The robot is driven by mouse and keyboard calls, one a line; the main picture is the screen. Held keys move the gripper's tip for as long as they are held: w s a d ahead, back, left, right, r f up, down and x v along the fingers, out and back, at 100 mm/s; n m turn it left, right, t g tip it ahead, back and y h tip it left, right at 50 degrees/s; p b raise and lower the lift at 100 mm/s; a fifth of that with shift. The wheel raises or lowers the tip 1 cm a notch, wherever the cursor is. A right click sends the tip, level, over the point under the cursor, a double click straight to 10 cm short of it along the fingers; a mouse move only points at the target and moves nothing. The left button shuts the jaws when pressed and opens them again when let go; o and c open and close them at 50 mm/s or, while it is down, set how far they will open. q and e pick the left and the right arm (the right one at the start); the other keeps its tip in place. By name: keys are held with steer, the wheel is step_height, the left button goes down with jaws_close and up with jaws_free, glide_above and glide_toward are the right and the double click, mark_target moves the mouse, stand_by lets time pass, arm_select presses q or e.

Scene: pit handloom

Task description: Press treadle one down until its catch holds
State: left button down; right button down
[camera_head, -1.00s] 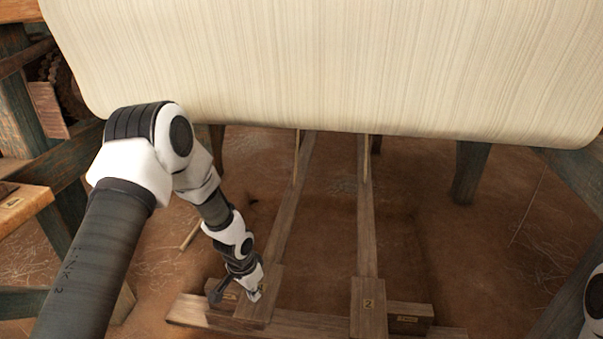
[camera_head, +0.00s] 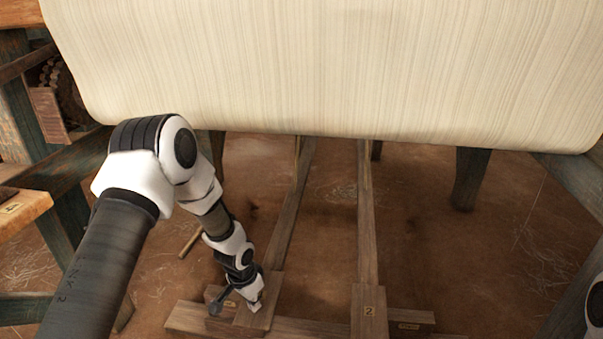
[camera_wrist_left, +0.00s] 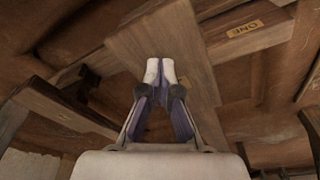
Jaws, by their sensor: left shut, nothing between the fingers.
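Treadle one is the left wooden treadle (camera_head: 287,225), a long bar with a wide pad at its near end. The pad also shows in the left wrist view (camera_wrist_left: 185,45). A block labelled ONE (camera_wrist_left: 245,30) is beside the pad. My left gripper (camera_head: 257,306) is shut and empty, pointing down at the pad. In the left wrist view its closed fingertips (camera_wrist_left: 160,70) lie over the pad's wood; whether they touch it I cannot tell. No catch can be made out. My right gripper is out of view.
Treadle two (camera_head: 367,225), its pad marked 2, runs parallel on the right, with a labelled block (camera_head: 412,317) beside it. A wooden crossbar (camera_head: 188,318) lies under the pads. The pale warp sheet (camera_head: 330,70) spans above. Loom posts (camera_head: 468,180) stand at the sides.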

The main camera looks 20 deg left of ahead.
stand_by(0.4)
arm_select(q)
step_height(320, 180, down, 16)
steer(key=b, duration=1.2)
step_height(320, 180, up, 18)
steer(key=p, duration=1.8)
steer(key=shift+f, duration=0.4)
